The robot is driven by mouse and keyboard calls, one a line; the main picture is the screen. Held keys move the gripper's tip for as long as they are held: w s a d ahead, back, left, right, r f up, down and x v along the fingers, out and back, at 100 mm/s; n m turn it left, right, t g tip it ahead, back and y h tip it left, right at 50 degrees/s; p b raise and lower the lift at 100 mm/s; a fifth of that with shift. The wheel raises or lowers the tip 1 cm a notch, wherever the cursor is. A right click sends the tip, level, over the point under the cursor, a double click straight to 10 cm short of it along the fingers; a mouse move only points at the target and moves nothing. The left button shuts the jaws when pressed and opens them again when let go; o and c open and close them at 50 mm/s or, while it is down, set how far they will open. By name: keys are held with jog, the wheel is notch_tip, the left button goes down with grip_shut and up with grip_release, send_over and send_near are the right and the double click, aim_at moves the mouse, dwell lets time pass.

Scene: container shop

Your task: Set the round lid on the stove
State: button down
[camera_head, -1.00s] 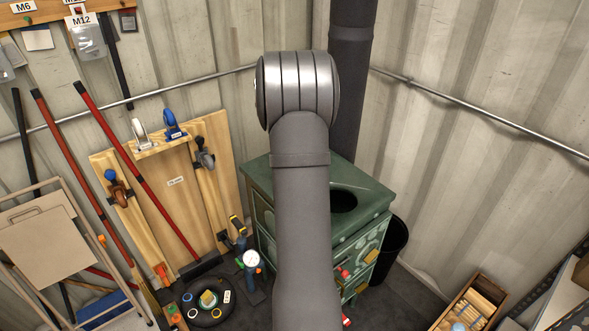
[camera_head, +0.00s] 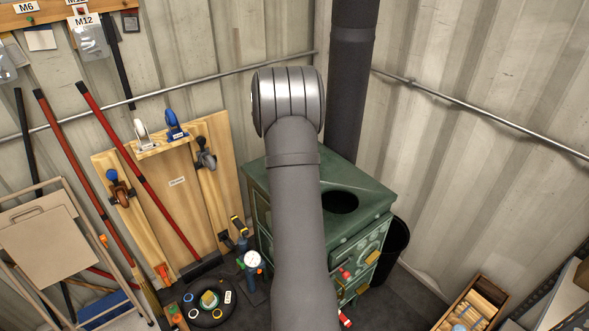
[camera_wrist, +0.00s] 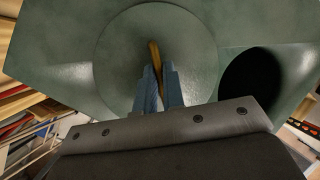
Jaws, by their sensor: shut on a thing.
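The green stove (camera_head: 358,182) stands in the corner, with a dark round hole (camera_head: 340,202) open in its top. In the wrist view the hole (camera_wrist: 250,84) lies right of my gripper. The round lid (camera_wrist: 188,48) is a green disc with a brown upright handle (camera_wrist: 154,54). My gripper (camera_wrist: 158,76) has blue fingers shut on that handle. The lid appears over the stove top, left of the hole and not covering it. I cannot tell whether the lid touches the top. In the head view my arm hides the gripper and lid.
A dark stovepipe (camera_head: 350,90) rises behind the stove. A black bin (camera_head: 398,250) stands at its right. A wooden board with tools (camera_head: 190,190) leans on the wall at left. A round dark tray of small items (camera_head: 210,318) lies on the floor.

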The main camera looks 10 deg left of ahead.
jog(key=c, duration=1.5)
grip_release()
jog(key=shift+c, duration=0.2)
jog(key=shift+r, duration=0.2)
jog(key=v, duration=1.2)
jog(key=shift+w+f, duration=0.1)
jog(key=x, duration=1.2)
jog(key=shift+f, duration=0.1)
notch_tip(320, 180, up, 2)
jog(key=shift+r, duration=0.75)
